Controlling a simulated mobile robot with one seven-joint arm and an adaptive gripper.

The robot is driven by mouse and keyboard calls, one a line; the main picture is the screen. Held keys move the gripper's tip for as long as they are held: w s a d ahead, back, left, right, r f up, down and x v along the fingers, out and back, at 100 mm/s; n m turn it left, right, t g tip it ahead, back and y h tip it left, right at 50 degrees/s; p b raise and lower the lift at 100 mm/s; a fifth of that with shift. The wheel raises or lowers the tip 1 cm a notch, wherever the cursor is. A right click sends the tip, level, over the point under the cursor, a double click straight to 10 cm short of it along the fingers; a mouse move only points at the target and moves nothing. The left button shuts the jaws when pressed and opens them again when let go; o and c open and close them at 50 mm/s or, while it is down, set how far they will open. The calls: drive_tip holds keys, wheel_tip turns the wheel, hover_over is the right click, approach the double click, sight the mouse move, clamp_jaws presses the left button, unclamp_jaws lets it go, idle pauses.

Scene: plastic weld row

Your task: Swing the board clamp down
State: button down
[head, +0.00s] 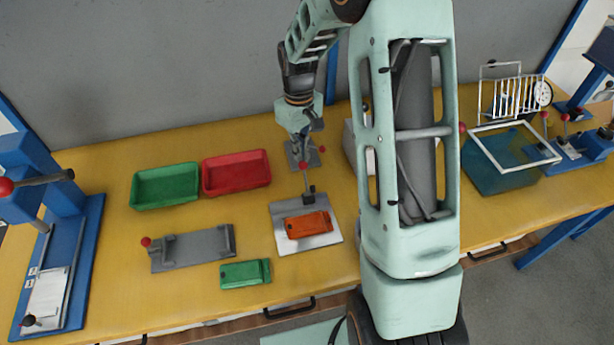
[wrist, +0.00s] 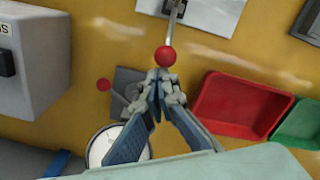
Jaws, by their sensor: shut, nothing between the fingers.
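The board clamp shows as a thin lever (head: 307,180) with a red ball knob (head: 303,165), rising from a dark bracket on a light grey plate (head: 285,213). An orange part (head: 308,224) lies on that plate. In the wrist view the knob (wrist: 165,56) is just beyond my fingertips, with the rod (wrist: 171,30) running up from it to the plate (wrist: 215,12). My gripper (wrist: 157,78) is shut and empty beside the knob; I cannot tell whether they touch. In the head view my gripper's tips are hard to make out above the clamp.
A second red knob (wrist: 103,85) stands near a grey base, left of my fingers. A red tray (head: 237,172) and green tray (head: 165,186) sit left of the clamp. A grey fixture (head: 205,246) and green part (head: 245,273) lie nearer the front. A light box (wrist: 30,60) stands left.

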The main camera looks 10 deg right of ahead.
sight(304, 163)
drive_tip(key=shift+s+d, duration=0.1)
drive_tip(key=shift+s, duration=0.15)
drive_tip(key=shift+s, duration=0.85)
drive_tip(key=shift+d, duration=0.1)
drive_tip(key=shift+w, duration=0.1)
drive_tip(key=shift+r, duration=0.1)
drive_tip(key=shift+s+r, duration=0.1)
drive_tip(key=shift+s, duration=0.1)
drive_tip(key=shift+s+a+r, duration=0.15)
drive_tip(key=shift+s+r, duration=0.15)
drive_tip(key=shift+s, duration=0.4)
drive_tip(key=shift+s+a+r, duration=0.1)
drive_tip(key=shift+s+r, duration=0.2)
drive_tip(key=shift+s, duration=0.4)
drive_tip(key=shift+w, duration=0.15)
